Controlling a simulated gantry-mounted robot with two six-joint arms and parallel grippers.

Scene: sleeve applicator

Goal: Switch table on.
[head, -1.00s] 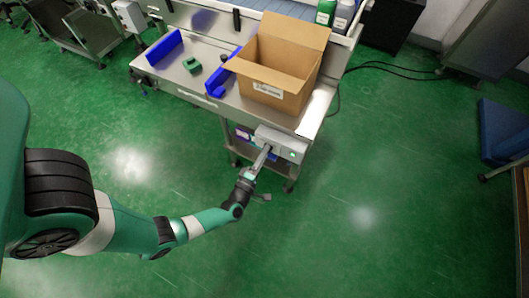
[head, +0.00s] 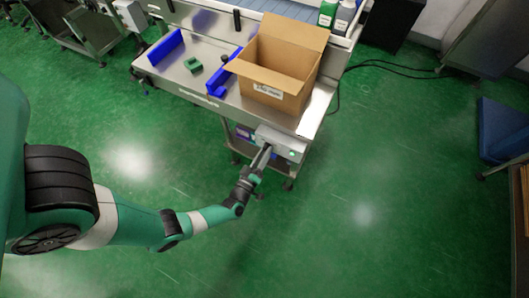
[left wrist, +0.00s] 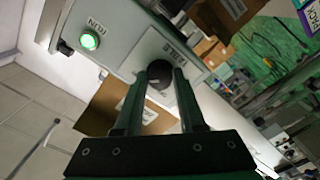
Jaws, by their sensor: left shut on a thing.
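The grey control box (head: 281,143) is mounted below the front right of the steel table (head: 178,78). It also shows in the left wrist view (left wrist: 112,38), with a round black knob (left wrist: 158,72) beside the label "TABLE". My left gripper (head: 265,149) reaches up to the box's face. In the left wrist view its two fingers (left wrist: 161,77) are on either side of the knob and shut on it. The knob's exact pointing is partly hidden by the fingers. My right gripper is not in view.
A lit green button (left wrist: 89,41) marked "RUN" is on the box, away from the fingers. An open cardboard box (head: 272,65), blue parts (head: 164,47) and a small green part (head: 193,65) are on the table. The green floor in front is clear.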

